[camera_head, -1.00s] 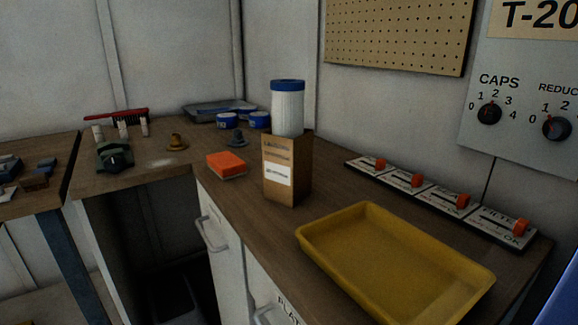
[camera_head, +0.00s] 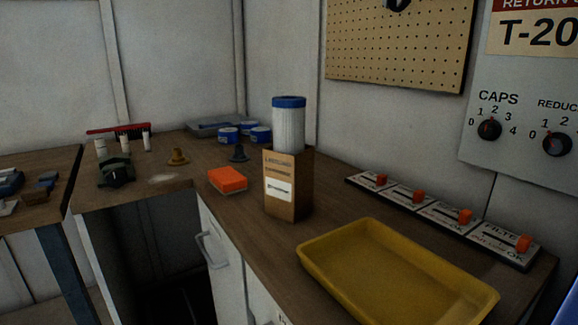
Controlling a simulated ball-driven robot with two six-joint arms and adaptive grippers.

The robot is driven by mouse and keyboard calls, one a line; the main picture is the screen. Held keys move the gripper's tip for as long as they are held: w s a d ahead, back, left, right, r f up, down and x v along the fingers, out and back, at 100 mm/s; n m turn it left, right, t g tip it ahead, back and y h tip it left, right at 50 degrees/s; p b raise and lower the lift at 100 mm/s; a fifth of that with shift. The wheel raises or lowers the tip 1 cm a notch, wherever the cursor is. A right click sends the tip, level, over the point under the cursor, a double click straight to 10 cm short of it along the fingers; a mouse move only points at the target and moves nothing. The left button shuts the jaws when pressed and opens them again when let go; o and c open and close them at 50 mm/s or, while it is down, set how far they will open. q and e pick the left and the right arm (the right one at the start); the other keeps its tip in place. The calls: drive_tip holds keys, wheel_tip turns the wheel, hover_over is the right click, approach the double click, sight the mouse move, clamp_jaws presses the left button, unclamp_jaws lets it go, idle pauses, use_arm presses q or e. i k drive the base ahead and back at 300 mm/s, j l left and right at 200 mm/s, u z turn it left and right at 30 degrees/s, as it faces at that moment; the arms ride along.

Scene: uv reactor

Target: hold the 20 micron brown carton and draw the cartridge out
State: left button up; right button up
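The brown carton (camera_head: 288,190) stands upright on the wooden counter, with a white label on its front. A white pleated cartridge (camera_head: 289,130) with a blue end cap sticks up out of the carton's open top; its lower part is hidden inside. The print on the carton is too small to read for certain. Neither of my grippers shows in the head view, and nothing is touching the carton or the cartridge.
A yellow tray (camera_head: 398,275) lies in front, right of the carton. An orange sponge (camera_head: 228,180) lies to its left. A row of switch panels (camera_head: 436,213) with orange sliders runs along the wall.

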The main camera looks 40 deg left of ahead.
sight(288, 111)
drive_tip(key=i+j, duration=0.1)
drive_tip(key=j, duration=1.7)
